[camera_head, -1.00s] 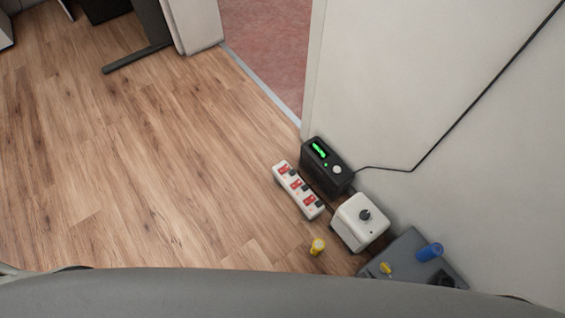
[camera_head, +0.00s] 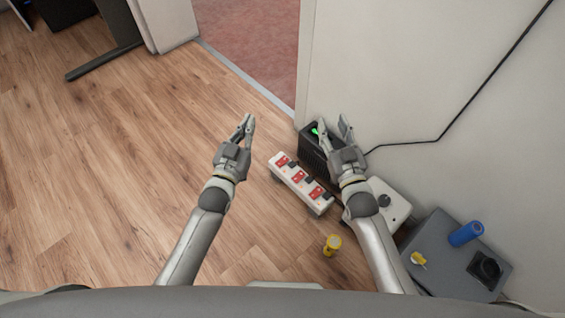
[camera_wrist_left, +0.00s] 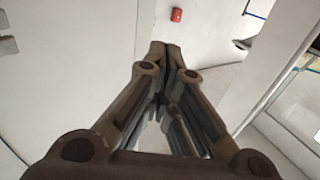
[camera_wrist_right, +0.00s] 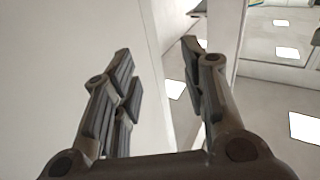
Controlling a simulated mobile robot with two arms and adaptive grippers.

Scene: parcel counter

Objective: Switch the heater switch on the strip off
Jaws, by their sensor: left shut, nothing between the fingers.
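The white power strip (camera_head: 296,190) lies on the wooden floor in the head view, with several red rocker switches along it. I cannot read which one is the heater switch or how each is set. My left gripper (camera_head: 247,120) is shut and empty, to the left of the strip and apart from it. It also shows shut in the left wrist view (camera_wrist_left: 165,48). My right gripper (camera_head: 333,124) is open and empty in front of the black box, to the right of the strip's far end. Its spread fingers show in the right wrist view (camera_wrist_right: 160,62).
A black box (camera_head: 310,148) with a green display stands by the wall, partly hidden by my right gripper. A white box (camera_head: 391,199) with a dark knob stands nearer. A yellow object (camera_head: 332,243) stands on the floor.

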